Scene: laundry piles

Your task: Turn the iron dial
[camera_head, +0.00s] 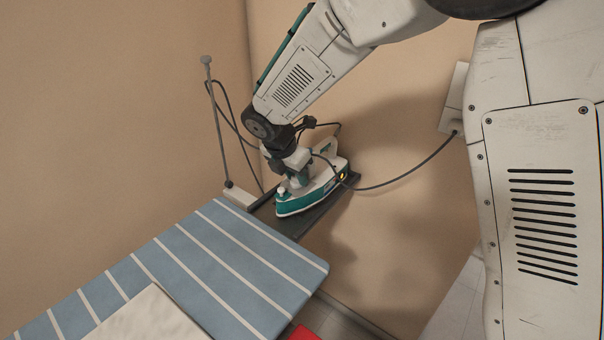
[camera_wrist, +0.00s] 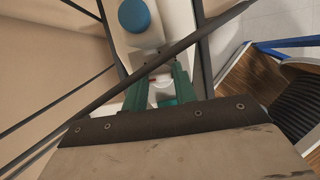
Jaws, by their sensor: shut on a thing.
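The white and teal iron (camera_head: 322,192) sits on the dark rest at the end of the ironing board in the head view. My gripper (camera_head: 297,181) reaches down onto the top of the iron from above. In the wrist view my gripper's green fingers (camera_wrist: 160,88) are close together around a small pale piece with a reddish mark, which appears to be the iron dial (camera_wrist: 160,79). The fingers hide most of the dial, and its setting cannot be read. A round blue button (camera_wrist: 134,15) shows on a white part beyond the fingertips.
The blue striped ironing board (camera_head: 225,262) fills the lower left, with a pale cloth (camera_head: 150,318) on it. A thin cord pole (camera_head: 216,125) stands behind it. A cable hangs from a white wall box (camera_head: 453,100) to the iron. A dark cable crosses the wrist view.

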